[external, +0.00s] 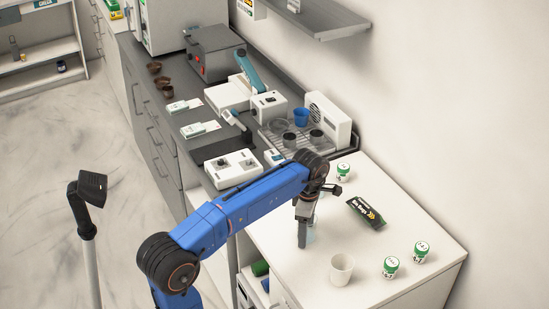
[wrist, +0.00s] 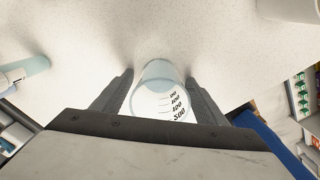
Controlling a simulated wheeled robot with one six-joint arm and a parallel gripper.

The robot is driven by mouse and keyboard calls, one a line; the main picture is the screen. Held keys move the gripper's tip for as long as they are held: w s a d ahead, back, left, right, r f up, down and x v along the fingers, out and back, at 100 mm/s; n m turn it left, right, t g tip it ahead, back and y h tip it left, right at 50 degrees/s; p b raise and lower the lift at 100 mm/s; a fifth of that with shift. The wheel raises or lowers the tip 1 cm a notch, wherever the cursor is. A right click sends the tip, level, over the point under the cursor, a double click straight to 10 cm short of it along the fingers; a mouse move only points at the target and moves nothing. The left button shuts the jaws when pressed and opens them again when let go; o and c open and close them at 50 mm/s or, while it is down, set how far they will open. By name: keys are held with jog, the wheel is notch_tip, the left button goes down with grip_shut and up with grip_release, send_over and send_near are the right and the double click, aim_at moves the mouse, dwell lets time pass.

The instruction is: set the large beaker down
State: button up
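The large beaker (wrist: 160,92) is clear glass with printed volume marks. In the wrist view it stands between the two fingers of my gripper (wrist: 160,98), which close on its sides. In the external view my gripper (external: 305,232) points down over the white counter (external: 275,235), and a pale bluish part of the beaker (external: 312,234) shows beside the fingers. The beaker is upright and close to the counter top. I cannot tell whether its base touches.
A white cup (external: 342,269), green-white tubs (external: 391,266) and a black packet (external: 366,212) stand or lie on the counter. A pale blue glass piece (wrist: 25,70) is at the wrist view's left. Counter between gripper and cup is clear.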

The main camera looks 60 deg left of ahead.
notch_tip(320, 180, up, 12)
jog(key=shift+r, duration=0.15)
dwell(0.6)
jog(key=shift+d, duration=0.1)
